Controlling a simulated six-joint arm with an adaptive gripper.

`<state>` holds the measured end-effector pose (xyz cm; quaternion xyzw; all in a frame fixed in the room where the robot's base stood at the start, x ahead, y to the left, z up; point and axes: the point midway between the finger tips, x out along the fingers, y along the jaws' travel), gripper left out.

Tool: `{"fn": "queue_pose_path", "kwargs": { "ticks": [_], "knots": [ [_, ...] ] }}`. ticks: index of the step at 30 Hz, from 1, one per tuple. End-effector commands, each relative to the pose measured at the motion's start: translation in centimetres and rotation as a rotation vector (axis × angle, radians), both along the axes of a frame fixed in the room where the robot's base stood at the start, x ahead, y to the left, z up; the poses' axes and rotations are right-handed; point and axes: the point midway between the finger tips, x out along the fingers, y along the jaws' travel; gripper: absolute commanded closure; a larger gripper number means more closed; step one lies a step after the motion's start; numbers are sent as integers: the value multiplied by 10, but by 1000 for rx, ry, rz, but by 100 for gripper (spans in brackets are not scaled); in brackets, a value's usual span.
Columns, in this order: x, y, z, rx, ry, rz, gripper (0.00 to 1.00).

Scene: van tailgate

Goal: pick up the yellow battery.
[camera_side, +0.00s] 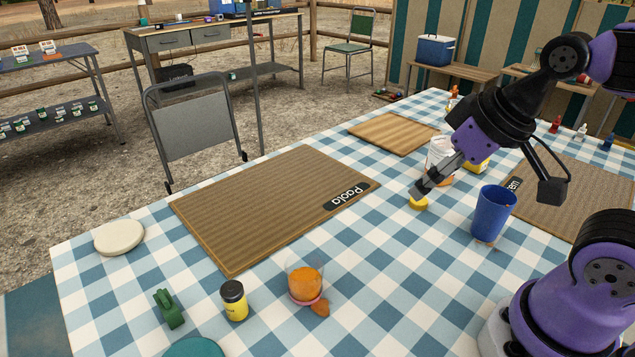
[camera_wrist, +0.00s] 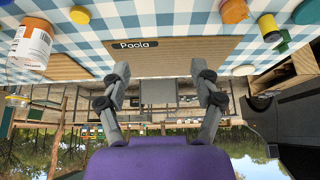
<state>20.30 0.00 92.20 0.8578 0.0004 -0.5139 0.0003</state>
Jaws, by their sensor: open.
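A yellow cylinder with a black top, which looks like the yellow battery (camera_side: 235,307), stands upright on the checked cloth at the front, left of a glass with orange contents (camera_side: 305,283). It also shows near the upper right of the wrist view (camera_wrist: 269,27). My gripper (camera_side: 418,190) is well away from it, toward the right and farther back, low over the cloth by a small yellow round piece (camera_side: 419,204). In the wrist view my gripper (camera_wrist: 163,76) has its fingers spread, with nothing between them.
A green clip-like object (camera_side: 169,308) lies left of the battery. A blue cup (camera_side: 493,213) stands right of my gripper, and a white-labelled bottle (camera_wrist: 31,45) is close by. A brown mat marked Paola (camera_side: 270,205) is bare. A pale disc (camera_side: 119,237) lies far left.

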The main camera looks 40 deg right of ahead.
Motion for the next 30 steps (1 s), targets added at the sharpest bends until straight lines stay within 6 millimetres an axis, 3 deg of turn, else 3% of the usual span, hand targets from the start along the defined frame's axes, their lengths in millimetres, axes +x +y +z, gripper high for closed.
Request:
{"fn": "queue_pose_path", "kwargs": {
  "ticks": [4, 7, 12, 15, 19, 24, 30],
  "knots": [
    [14, 13, 3, -6, 13, 74, 26],
    [39, 38, 4, -14, 33, 205, 26],
    [85, 109, -10, -30, 63, 486, 26],
    [102, 153, -26, -37, 78, 632, 26],
    [110, 196, -47, -41, 89, 767, 26],
    [114, 221, -64, -42, 93, 839, 26],
    [121, 231, -95, -42, 97, 842, 26]
  ]
}}
